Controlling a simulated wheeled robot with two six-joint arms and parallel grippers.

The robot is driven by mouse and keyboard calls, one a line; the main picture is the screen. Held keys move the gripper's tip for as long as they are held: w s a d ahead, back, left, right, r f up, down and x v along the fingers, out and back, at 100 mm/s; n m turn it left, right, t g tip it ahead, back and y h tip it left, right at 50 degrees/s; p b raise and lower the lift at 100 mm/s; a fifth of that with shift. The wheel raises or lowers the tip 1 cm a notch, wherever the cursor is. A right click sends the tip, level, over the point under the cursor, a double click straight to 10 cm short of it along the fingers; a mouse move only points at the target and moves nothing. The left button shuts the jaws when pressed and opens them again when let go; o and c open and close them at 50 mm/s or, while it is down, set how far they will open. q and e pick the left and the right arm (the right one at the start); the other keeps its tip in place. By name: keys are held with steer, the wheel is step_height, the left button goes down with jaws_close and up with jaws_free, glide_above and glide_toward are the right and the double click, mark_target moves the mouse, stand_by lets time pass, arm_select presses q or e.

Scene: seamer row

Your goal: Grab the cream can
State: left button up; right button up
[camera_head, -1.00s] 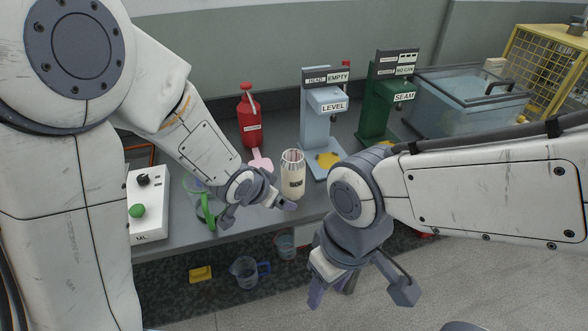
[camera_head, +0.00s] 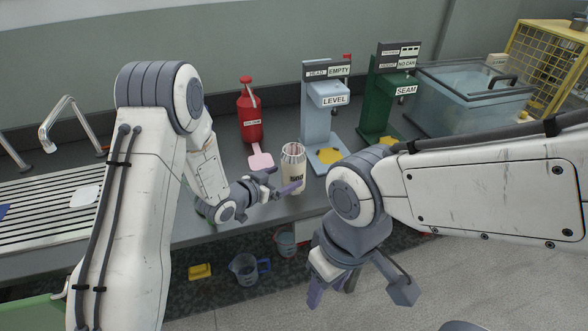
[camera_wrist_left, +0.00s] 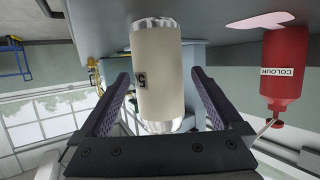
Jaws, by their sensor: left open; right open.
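The cream can (camera_head: 293,172), pale with silver ends and dark print, stands upright on the grey bench. It also shows large in the left wrist view (camera_wrist_left: 160,72), where the picture is upside down. My left gripper (camera_head: 281,181) is open at the can's left side. In the left wrist view the can appears between the two open fingers, with a gap showing on each side. I cannot tell how deep it sits between them. My right gripper (camera_head: 359,290) is open and empty, low in front of the bench.
A red bottle (camera_head: 250,117) and a pink paddle (camera_head: 261,160) are behind the can. The blue-grey LEVEL machine (camera_head: 318,125) stands close right of it, then the green SEAM machine (camera_head: 380,105) and a glass-sided tank (camera_head: 470,95). A slatted drainer (camera_head: 45,215) lies left.

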mark_target(294, 173)
arm_select(q)
steer(key=p+x, duration=0.1)
steer(key=x, duration=0.4)
steer(key=shift+d, duration=0.15)
steer(key=shift+s, duration=0.1)
steer(key=c, duration=1.3)
steer(key=shift+r, duration=0.1)
steer(key=shift+r, duration=0.15)
